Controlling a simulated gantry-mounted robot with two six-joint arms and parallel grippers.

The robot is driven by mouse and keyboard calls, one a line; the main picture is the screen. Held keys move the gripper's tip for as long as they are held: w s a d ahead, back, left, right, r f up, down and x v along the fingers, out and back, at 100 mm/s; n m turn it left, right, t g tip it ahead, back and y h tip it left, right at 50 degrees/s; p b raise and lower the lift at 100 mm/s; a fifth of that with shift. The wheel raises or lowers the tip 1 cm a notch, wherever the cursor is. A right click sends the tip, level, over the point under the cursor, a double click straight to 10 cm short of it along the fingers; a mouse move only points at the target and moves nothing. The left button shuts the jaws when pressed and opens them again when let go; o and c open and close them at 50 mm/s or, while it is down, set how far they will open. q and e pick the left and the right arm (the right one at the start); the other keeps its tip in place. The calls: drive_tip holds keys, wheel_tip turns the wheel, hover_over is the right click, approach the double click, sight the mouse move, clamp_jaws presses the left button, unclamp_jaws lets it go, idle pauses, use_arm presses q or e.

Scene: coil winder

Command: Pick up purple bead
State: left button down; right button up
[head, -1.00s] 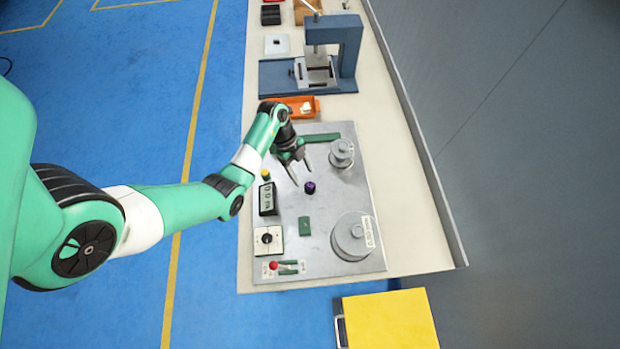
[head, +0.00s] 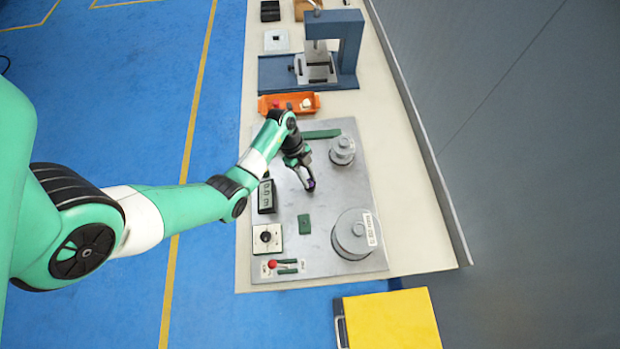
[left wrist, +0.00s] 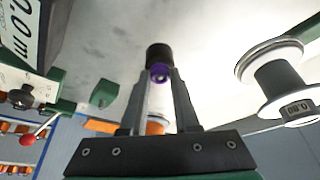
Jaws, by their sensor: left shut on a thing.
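The purple bead (head: 311,184) is a small dark purple piece over the middle of the grey metal plate (head: 330,195) of the coil winder. My left gripper (head: 308,185) is shut on it. In the left wrist view the bead (left wrist: 159,72) sits between the two fingertips, its purple end facing the camera and a black part beyond it. The fingers hide part of the bead in the head view. I cannot tell whether it still touches the plate. My right gripper is not in view.
On the plate stand a small spool (head: 342,150), a large spool (head: 352,234), a digital display (head: 267,196), a dial box (head: 267,238) and a red-knobbed lever (head: 272,264). An orange tray (head: 290,104) and a blue press (head: 345,50) lie behind. The plate's middle right is clear.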

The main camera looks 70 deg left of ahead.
use_arm(q)
drive_tip(key=shift+r, duration=0.1)
drive_tip(key=shift+r, duration=0.2)
drive_tip(key=r+p, duration=0.3)
drive_tip(key=r, duration=0.1)
drive_tip(key=shift+s+d, duration=0.2)
drive_tip(key=shift+d, duration=0.1)
drive_tip(key=s+d+r+p, duration=0.7)
drive_tip(key=s+d+r, duration=0.1)
drive_tip(key=s+d, duration=0.1)
drive_tip(key=shift+d+r, duration=0.2)
drive_tip(key=shift+d, duration=0.2)
